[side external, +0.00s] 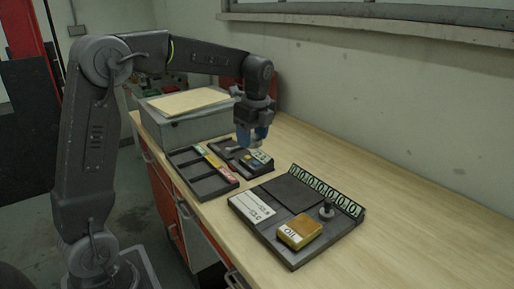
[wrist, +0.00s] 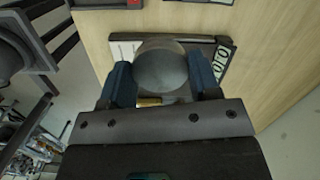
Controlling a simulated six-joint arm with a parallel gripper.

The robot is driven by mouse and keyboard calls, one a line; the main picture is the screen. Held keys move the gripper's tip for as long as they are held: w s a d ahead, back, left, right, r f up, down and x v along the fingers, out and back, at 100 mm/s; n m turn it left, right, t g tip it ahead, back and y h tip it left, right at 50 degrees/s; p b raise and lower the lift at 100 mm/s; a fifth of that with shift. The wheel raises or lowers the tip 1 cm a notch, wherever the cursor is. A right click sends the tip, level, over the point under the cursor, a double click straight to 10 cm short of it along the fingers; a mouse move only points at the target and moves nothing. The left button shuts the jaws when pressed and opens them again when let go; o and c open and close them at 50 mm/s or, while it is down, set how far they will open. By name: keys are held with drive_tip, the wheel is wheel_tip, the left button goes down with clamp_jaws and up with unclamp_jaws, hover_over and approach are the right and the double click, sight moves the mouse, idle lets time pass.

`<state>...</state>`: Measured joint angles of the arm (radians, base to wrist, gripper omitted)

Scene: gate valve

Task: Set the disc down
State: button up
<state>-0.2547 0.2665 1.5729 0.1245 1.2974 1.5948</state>
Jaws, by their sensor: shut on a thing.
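My gripper (wrist: 160,82) is shut on a round grey disc (wrist: 160,70), with one blue finger at each side of it in the wrist view. In the side external view my gripper (side external: 252,140) hangs above the bench near the small dark tray; the disc cannot be made out clearly there. A dark work board (side external: 270,222) lies to the right of my gripper in that view, with a black square pad (side external: 290,192), a white label panel and a row of number tags (side external: 327,190). In the wrist view the disc covers much of this board (wrist: 205,42).
An orange-yellow block (side external: 300,231) and a small dark knobbed post (side external: 327,210) stand on the board. A dark tray with coloured strips (side external: 200,184) and a small dark tray (side external: 240,163) lie left of it. A grey lidded bin (side external: 188,125) stands behind. The bench's right side is clear.

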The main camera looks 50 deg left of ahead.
drive_tip(key=s+a+f, duration=0.1)
drive_tip(key=s+a, duration=0.1)
drive_tip(key=a, duration=1.2)
drive_tip(key=s+a+f, duration=0.1)
drive_tip(key=a, duration=1.4)
hover_over(229, 146)
drive_tip(key=shift+n, duration=0.4)
wheel_tip(229, 146, down, 7)
drive_tip(key=shift+r, duration=0.15)
drive_tip(key=shift+w+f, duration=0.1)
drive_tip(key=shift+f, duration=1.9)
drive_tip(key=shift+f, duration=0.15)
drive_tip(key=o, duration=0.9)
drive_tip(key=shift+d+f, duration=0.1)
drive_tip(key=shift+c, duration=0.2)
